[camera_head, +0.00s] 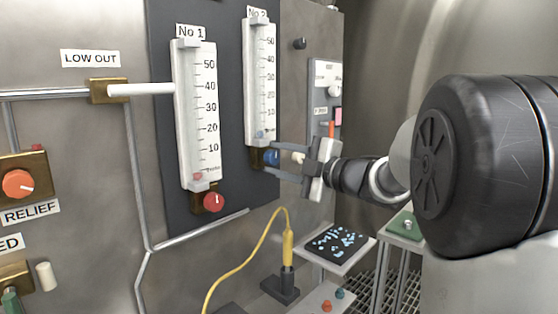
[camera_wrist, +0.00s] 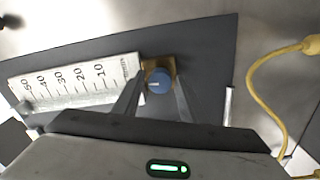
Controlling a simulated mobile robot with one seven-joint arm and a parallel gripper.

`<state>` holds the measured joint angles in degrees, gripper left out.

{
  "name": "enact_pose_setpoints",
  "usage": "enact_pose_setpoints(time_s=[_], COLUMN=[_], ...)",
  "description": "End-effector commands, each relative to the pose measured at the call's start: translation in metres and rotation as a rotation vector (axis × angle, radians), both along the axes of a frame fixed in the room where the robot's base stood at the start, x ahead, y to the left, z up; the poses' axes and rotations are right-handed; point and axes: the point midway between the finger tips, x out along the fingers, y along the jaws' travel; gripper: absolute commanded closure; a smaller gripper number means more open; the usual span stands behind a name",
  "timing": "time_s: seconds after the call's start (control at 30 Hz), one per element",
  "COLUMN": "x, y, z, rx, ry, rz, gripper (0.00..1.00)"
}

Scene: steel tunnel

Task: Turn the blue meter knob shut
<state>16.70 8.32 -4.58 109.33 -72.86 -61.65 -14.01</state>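The blue knob (camera_head: 271,158) sits on a brass block at the foot of the white No 2 meter (camera_head: 261,85). In the wrist view the blue knob (camera_wrist: 158,81) is round with a pale mark on its face, at the upper middle. My gripper (camera_head: 279,159) reaches it from the right in the head view. Its fingers are apart, one on each side of the knob; the gripper also shows in the wrist view (camera_wrist: 158,92). I cannot tell whether the fingertips touch the knob.
The No 1 meter (camera_head: 197,115) with a red knob (camera_head: 214,202) stands to the left on the dark panel. A yellow cable (camera_head: 245,255) and its plug rise below. A small table with a black pad (camera_head: 336,243) is under my arm.

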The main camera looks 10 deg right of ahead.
Motion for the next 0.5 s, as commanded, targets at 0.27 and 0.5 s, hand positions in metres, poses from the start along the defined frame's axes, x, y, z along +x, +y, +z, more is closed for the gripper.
enact_pose_setpoints(time_s=[0.27,0.5], x=[0.0,-0.012], y=[0.0,-0.01], z=[0.0,0.001], rx=[0.001,0.0], ry=[0.001,0.0], rz=[0.0,-0.002], gripper=[0.52,0.52])
